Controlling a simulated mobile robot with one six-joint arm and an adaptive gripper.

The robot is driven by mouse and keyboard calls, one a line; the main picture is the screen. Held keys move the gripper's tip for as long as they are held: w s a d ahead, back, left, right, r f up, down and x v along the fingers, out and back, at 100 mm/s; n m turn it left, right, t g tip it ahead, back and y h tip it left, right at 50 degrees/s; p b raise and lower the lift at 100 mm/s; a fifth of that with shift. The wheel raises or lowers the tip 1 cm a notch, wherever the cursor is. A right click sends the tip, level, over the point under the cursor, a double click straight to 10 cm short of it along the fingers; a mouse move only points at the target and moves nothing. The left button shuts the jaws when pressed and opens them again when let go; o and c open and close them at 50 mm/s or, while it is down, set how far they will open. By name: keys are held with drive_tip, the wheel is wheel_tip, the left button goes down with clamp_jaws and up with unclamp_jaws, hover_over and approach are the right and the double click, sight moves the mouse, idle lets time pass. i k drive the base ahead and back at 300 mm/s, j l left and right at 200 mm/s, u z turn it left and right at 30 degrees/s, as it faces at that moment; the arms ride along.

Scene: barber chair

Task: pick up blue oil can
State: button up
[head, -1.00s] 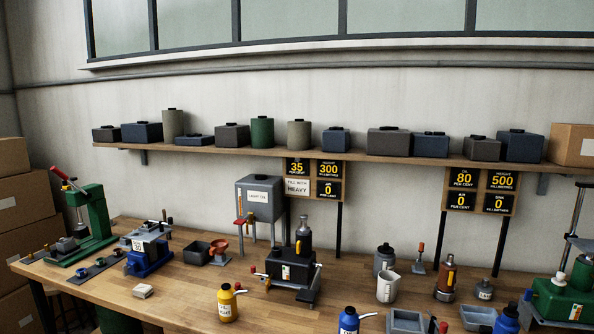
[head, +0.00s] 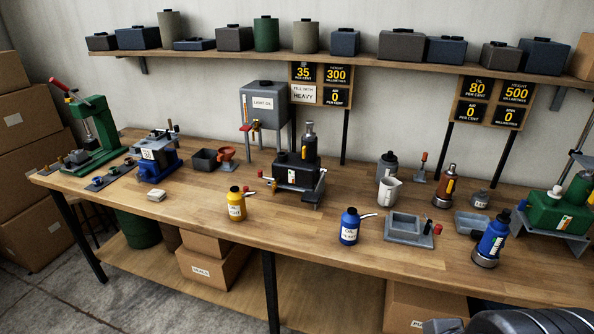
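The blue oil can (head: 349,227) stands upright near the front edge of the wooden workbench (head: 310,227). It has a white label and a pale spout pointing right. A yellow oil can (head: 236,204) of similar shape stands to its left. A larger blue bottle-shaped item (head: 490,243) with a dark base stands to its right. A dark rounded part at the bottom right edge seems to be mine, but no gripper fingers show.
A grey tray (head: 404,238) sits just right of the blue can, and a white jug (head: 389,191) stands behind it. A black machine (head: 296,172) stands behind left. A green machine (head: 556,213) fills the right end. Bare bench lies between the two cans.

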sight(351, 220)
drive_tip(key=i+j+z, duration=0.1)
drive_tip(key=i+j, duration=0.15)
drive_tip(key=i+j+z, duration=0.1)
drive_tip(key=j, duration=0.25)
drive_tip(key=i+j+z, duration=0.15)
drive_tip(key=i+j, duration=0.15)
drive_tip(key=i+j+z, duration=0.1)
drive_tip(key=j, duration=0.3)
drive_tip(key=i+j+z, duration=0.1)
drive_tip(key=i+j, duration=0.2)
drive_tip(key=j, duration=0.1)
